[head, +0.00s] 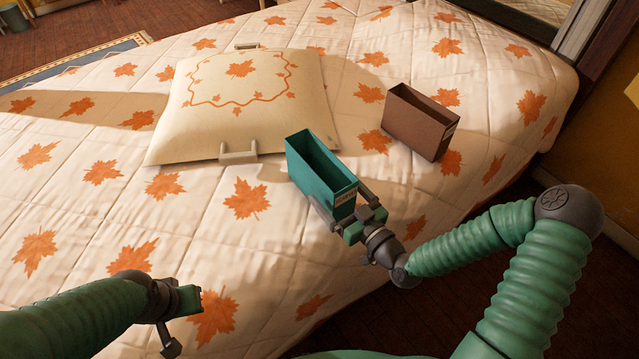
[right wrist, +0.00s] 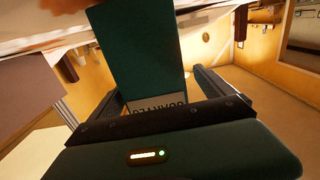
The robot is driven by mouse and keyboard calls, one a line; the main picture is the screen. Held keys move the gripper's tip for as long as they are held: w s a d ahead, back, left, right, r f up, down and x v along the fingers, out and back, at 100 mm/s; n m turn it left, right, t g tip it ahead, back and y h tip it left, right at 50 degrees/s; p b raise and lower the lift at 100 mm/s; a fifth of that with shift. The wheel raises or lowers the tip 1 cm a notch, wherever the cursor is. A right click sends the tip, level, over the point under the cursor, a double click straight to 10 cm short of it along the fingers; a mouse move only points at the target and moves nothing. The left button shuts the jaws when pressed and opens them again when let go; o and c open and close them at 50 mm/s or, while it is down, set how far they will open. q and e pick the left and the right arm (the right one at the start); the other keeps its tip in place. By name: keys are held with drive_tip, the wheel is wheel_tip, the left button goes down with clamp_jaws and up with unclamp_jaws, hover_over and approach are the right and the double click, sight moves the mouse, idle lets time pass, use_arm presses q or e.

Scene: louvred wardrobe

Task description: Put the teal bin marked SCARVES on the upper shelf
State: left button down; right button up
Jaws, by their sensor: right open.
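The teal bin (head: 322,178) is an open-topped box standing on the bed, with a pale label on its near end. In the right wrist view the bin (right wrist: 138,55) fills the middle, and its label (right wrist: 160,112) is upside down and partly hidden. My right gripper (head: 345,203) is open at the bin's near end. Its fingers stand on either side of the bin, with a gap visible on the right in the wrist view. My left gripper (head: 182,318) is low at the left above the bed, open and empty. No wardrobe shelf is visible in the head view.
A brown bin (head: 415,125) stands on the bed right of the teal one. A cream leaf-patterned cushion-like case (head: 235,100) with grey handles lies behind to the left. The quilted bed (head: 110,215) has bare room at the left. A dark-framed piece (head: 590,45) is at upper right.

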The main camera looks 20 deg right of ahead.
drive_tip(key=x, duration=0.4)
drive_tip(key=shift+w+d+f+b, duration=0.25)
drive_tip(key=shift+w+f+b, duration=0.05)
drive_tip(key=shift+w, duration=0.05)
drive_tip(key=shift+r, duration=0.1)
drive_tip(key=shift+c, duration=0.4)
drive_tip(key=c, duration=1.7)
